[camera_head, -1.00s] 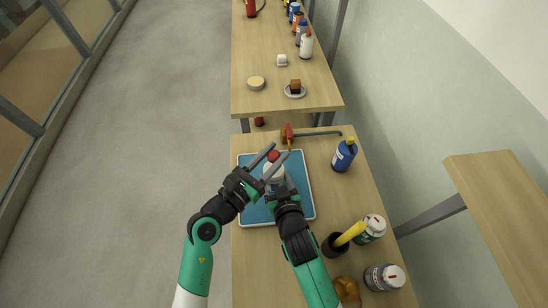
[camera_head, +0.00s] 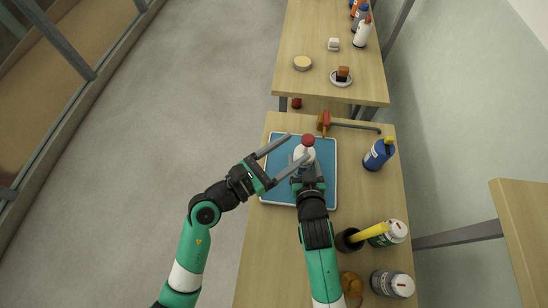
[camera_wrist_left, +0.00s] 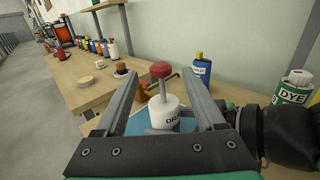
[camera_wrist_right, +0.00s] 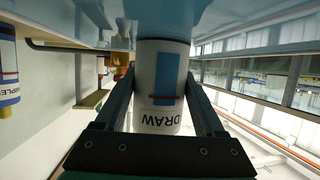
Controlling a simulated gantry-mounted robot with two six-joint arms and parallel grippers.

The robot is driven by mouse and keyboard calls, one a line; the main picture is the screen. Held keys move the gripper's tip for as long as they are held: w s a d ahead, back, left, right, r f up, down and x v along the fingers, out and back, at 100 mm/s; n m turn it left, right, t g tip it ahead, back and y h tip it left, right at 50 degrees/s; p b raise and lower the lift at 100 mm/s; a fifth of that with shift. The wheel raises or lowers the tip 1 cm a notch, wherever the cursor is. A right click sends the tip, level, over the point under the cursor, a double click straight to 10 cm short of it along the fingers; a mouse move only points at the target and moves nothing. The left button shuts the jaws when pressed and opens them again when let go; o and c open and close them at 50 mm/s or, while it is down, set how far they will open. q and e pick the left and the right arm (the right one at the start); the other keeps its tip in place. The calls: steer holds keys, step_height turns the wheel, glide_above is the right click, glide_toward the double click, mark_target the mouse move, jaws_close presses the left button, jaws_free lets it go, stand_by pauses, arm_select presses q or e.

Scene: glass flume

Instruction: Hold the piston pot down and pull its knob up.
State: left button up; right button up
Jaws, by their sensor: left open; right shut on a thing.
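The piston pot is a white cylinder (camera_head: 304,155) marked DRAW, standing on the blue tray (camera_head: 282,178). Its red knob (camera_head: 308,140) is on top; the left wrist view shows the knob (camera_wrist_left: 160,70) above the pot (camera_wrist_left: 165,115), with a grey rod between. My right gripper (camera_head: 306,170) is shut on the pot's body. The right wrist view shows its fingers on both sides of the pot (camera_wrist_right: 160,90), whose label is upside down there. My left gripper (camera_head: 299,147) is open and empty, just left of the knob, its fingers spread towards the pot.
A red-handled tap (camera_head: 325,122) stands behind the tray. A blue bottle (camera_head: 379,154) is to the right. The front left of the table is clear.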

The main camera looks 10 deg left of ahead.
arm_select(q)
steer(key=v, duration=0.6)
steer(key=shift+s, duration=0.15)
arm_select(e)
steer(key=o, duration=1.5)
steer(key=shift+s, duration=0.1)
